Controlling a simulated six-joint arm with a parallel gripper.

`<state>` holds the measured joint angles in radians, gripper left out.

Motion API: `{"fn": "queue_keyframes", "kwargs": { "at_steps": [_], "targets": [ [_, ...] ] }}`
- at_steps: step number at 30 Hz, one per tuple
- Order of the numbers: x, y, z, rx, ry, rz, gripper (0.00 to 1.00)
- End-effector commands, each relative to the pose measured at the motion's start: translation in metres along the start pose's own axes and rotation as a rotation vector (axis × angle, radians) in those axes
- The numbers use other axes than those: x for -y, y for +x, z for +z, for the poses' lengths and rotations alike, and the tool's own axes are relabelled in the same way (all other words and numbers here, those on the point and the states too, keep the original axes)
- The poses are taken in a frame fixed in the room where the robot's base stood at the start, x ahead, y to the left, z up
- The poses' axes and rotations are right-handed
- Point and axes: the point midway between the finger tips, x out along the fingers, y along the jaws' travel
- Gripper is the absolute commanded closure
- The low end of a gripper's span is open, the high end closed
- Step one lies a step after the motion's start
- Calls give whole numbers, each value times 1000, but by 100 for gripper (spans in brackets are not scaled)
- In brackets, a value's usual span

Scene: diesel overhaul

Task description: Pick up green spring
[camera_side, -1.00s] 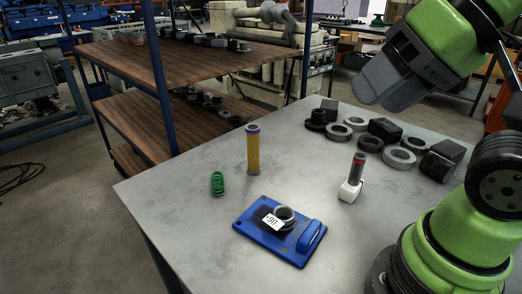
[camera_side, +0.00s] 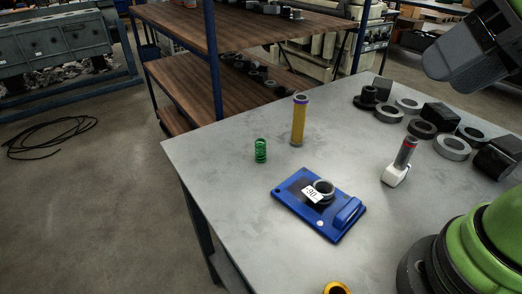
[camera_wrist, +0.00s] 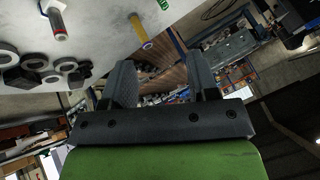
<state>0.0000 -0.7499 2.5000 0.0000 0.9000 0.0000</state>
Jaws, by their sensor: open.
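The green spring (camera_side: 261,150) stands upright on the grey table near its left edge, left of a yellow cylinder (camera_side: 299,120) with a purple top rim. In the wrist view the spring (camera_wrist: 163,4) shows only in part, cut off at the top edge. My gripper (camera_side: 447,72) is at the upper right of the side view, well above the table and far from the spring. In the wrist view my gripper (camera_wrist: 162,78) has its two dark fingers apart with nothing between them.
A blue tray (camera_side: 335,226) with a dark ring and a "-90" label lies in front of the spring. A white-based grey cylinder (camera_side: 404,155) stands to its right. Several dark and grey rings (camera_side: 453,147) and blocks fill the right rear. Table around the spring is clear.

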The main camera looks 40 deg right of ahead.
Motion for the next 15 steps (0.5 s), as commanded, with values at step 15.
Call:
{"fn": "queue_keyframes", "kwargs": {
  "at_steps": [15],
  "targets": [
    [5,13,-28,32,15,56,40]
  ]
}}
